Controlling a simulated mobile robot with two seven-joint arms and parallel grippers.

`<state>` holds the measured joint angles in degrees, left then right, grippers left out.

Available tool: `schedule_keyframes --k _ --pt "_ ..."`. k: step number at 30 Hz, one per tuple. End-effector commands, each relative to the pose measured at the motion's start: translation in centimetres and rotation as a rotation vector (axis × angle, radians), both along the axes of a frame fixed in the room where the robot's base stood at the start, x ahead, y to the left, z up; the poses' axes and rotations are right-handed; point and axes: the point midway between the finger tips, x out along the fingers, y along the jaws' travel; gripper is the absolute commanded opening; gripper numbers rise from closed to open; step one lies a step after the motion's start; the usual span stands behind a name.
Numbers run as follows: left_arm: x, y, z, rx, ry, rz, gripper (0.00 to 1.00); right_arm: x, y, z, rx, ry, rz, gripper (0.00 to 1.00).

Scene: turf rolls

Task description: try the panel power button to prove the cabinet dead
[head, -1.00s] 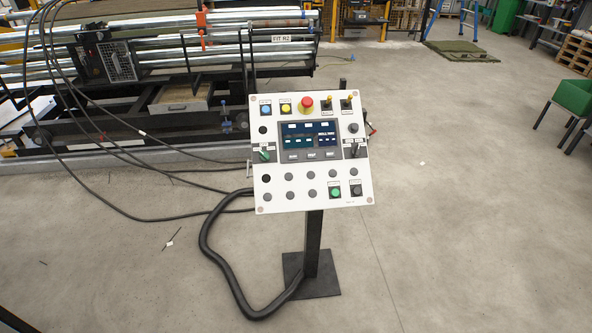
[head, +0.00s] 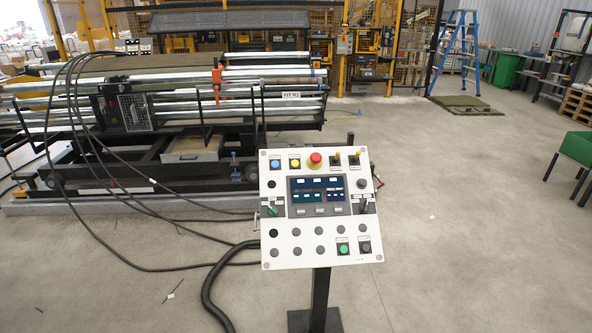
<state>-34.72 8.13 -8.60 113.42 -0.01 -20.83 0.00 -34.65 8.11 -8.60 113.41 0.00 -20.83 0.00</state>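A white control panel (head: 316,251) stands on a dark post (head: 319,298) in the middle of the head view. It carries a lit screen (head: 318,196), a red mushroom button (head: 315,160), a blue button (head: 275,164), a yellow button (head: 295,163), a green button (head: 343,249) and a black button (head: 365,247) at lower right. Small labels sit above several controls, too small to read, so I cannot tell which is the power button. A green-handled switch (head: 271,210) is at the left side. Neither gripper is in view. No cabinet can be identified for certain.
A long machine with metal rollers (head: 270,90) stands behind the panel at left, with black cables looping to the floor. A thick black hose (head: 209,290) lies left of the post. A blue ladder (head: 460,50) and green bin (head: 507,70) are far back.

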Motion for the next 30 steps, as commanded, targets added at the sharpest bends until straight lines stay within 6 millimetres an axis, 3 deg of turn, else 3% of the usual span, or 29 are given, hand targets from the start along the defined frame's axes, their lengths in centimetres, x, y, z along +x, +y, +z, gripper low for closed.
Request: schedule_keyframes --k 14,23,30 --pt "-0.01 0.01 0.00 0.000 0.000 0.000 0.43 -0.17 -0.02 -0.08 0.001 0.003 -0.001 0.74" --pt "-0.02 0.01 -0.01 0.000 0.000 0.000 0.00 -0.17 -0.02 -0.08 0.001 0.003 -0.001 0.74" --pt "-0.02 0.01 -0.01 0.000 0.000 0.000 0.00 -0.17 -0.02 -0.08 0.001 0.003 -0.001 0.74"
